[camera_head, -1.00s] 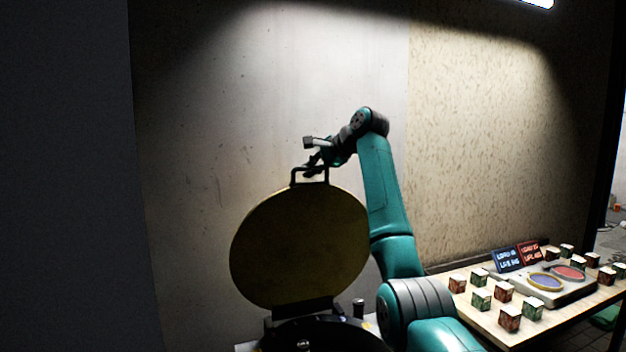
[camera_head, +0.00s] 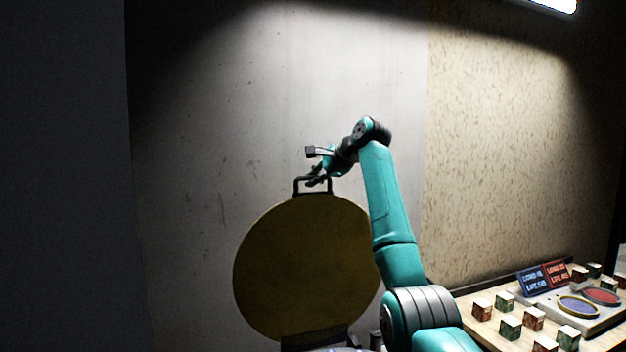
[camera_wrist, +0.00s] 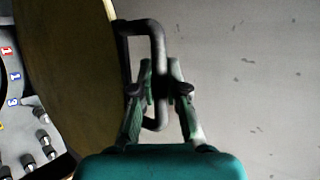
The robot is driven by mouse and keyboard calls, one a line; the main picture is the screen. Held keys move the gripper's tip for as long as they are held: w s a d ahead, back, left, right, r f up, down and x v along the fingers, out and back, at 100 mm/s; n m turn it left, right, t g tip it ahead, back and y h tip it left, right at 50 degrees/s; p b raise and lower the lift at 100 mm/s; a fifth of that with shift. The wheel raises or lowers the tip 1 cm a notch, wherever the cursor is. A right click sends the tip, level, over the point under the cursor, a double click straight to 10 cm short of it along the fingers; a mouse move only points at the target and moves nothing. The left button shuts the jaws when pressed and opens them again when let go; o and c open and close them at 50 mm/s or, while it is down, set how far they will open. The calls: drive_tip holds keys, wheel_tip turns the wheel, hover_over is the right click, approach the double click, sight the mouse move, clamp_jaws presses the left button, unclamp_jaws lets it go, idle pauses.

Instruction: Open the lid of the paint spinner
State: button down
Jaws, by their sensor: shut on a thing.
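The lid of the paint spinner (camera_head: 300,268) is a large round yellow-brown disc, standing raised and nearly upright in the head view. Its dark handle (camera_head: 313,181) is a bracket on the top edge. My gripper (camera_head: 318,181) is at this handle. In the wrist view my gripper (camera_wrist: 161,92) is shut on the handle (camera_wrist: 157,40), with a finger on each side of the bar. The lid's edge (camera_wrist: 75,70) shows at left there. The spinner body (camera_wrist: 22,110) shows beyond the lid, with numbered marks and several knobs; most of it is hidden.
A wooden table (camera_head: 487,332) at the lower right holds several patterned cubes, a device with blue and red discs (camera_head: 578,307) and two small signs (camera_head: 543,278). A grey wall (camera_head: 220,130) stands behind the lid. A dark surface (camera_head: 60,180) fills the left side.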

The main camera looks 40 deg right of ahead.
drive_tip(key=c, duration=1.2)
unclamp_jaws()
drive_tip(key=shift+s+r, duration=0.1)
drive_tip(key=v, duration=1.1)
drive_tip(key=shift+s+r, duration=0.2)
drive_tip(key=shift+s, duration=0.1)
